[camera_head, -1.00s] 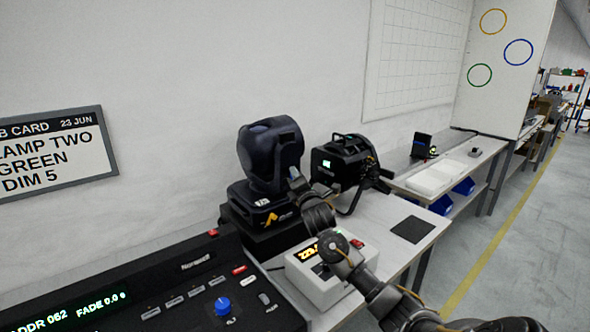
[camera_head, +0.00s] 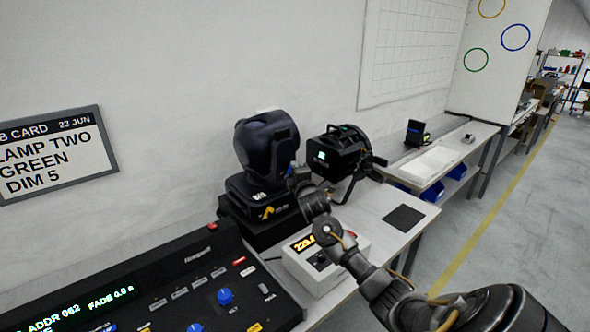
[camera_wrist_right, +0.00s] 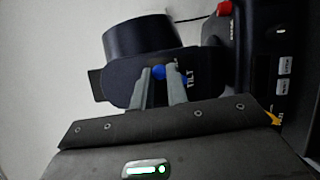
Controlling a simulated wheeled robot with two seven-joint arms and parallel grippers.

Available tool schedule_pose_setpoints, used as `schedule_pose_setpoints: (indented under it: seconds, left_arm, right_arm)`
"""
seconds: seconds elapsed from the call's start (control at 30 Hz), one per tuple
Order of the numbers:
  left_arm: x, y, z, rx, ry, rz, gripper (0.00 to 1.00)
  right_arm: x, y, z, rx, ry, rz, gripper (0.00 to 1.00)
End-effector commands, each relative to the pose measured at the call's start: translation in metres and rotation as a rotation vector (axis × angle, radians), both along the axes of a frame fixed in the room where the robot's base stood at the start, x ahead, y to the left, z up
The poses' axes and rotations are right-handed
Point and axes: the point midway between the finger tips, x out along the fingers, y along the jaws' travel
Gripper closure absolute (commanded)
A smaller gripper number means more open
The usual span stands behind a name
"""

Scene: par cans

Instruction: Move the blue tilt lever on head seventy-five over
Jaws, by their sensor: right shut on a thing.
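The dark moving head (camera_head: 262,140) stands on its base on a black block at the back of the bench. In the right wrist view its dark housing (camera_wrist_right: 140,35) fills the upper middle. The blue tilt lever (camera_wrist_right: 159,72) shows there beside a white TILT label. My right gripper (camera_wrist_right: 162,76) is shut on the lever, a fingertip on each side. In the head view my right gripper (camera_head: 294,170) is against the right side of the moving head, and the lever is hidden. The number seventy-five cannot be read. My left gripper is out of view.
A black par can (camera_head: 338,152) stands right of the moving head. A pale box with an amber display (camera_head: 322,262) sits under my right arm. A black console (camera_head: 170,285) with blue knobs is at front left. A dark pad (camera_head: 404,217) lies on the bench.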

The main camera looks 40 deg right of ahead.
Motion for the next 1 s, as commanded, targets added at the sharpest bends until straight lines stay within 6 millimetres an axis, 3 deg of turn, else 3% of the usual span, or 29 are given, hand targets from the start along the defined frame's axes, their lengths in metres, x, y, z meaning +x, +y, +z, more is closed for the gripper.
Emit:
schedule_pose_setpoints:
  seconds: [0.3,0.33,0.47,0.8,1.0]
  left_arm:
    - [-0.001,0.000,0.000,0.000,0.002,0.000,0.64]
    - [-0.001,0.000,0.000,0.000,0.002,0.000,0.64]
    - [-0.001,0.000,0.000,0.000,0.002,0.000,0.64]
    - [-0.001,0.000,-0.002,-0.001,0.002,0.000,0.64]
    - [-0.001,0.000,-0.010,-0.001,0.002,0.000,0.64]
  right_arm:
    - [0.000,0.001,-0.003,0.001,0.005,0.001,1.00]
    - [0.000,0.001,-0.003,0.001,0.005,0.001,0.81]
    - [0.000,0.000,-0.002,0.001,0.004,0.001,0.64]
    - [-0.003,0.001,-0.002,-0.001,0.004,0.001,0.63]
    - [-0.027,0.013,-0.005,-0.002,0.003,0.003,0.63]
